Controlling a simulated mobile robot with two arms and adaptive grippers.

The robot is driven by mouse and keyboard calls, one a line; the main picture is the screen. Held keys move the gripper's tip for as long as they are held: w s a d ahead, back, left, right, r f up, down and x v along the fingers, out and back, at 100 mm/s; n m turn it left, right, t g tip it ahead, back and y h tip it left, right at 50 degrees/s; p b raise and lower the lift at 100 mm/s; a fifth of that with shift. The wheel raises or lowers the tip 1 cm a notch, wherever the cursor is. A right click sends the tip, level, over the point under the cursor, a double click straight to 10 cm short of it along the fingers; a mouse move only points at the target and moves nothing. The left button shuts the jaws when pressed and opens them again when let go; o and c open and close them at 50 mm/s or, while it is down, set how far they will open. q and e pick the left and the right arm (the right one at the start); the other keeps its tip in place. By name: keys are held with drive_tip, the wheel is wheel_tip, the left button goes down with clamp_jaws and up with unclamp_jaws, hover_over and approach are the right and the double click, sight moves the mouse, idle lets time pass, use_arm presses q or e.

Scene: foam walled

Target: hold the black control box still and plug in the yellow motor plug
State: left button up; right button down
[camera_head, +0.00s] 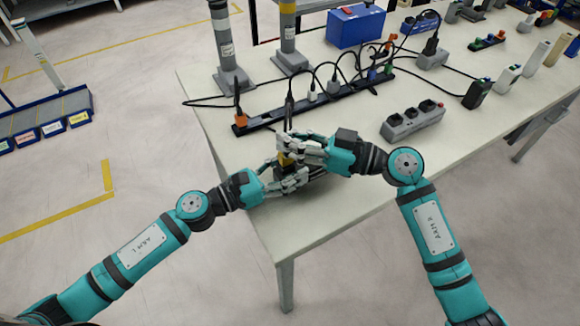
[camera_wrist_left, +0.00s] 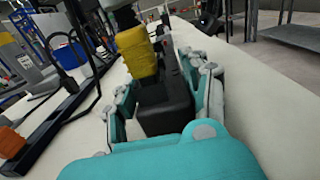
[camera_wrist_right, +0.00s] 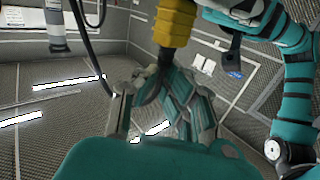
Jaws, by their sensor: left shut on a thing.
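The black control box (camera_wrist_left: 165,105) sits between the fingers of my left gripper (camera_head: 288,181), which is shut on it near the table's front left corner. The yellow motor plug (camera_wrist_left: 136,52) is at the top of the box in the left wrist view. It also shows in the right wrist view (camera_wrist_right: 174,24) and in the head view (camera_head: 285,159). My right gripper (camera_head: 300,150) is just above the left one, with its fingers around the plug's cable end. Whether they grip it is unclear. The plug's contact with the socket is hidden.
A long black power strip (camera_head: 265,121) with several plugs and cables lies behind the grippers. A grey socket block (camera_head: 412,122) stands to the right, and a blue box (camera_head: 355,26) at the back. Grey posts (camera_head: 224,50) rise at the back left. The front table strip is clear.

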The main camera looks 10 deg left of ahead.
drive_tip(key=c, duration=1.4)
unclamp_jaws()
drive_tip(key=shift+f, duration=0.1)
drive_tip(key=v, duration=1.2)
use_arm(q)
drive_tip(key=o, duration=1.4)
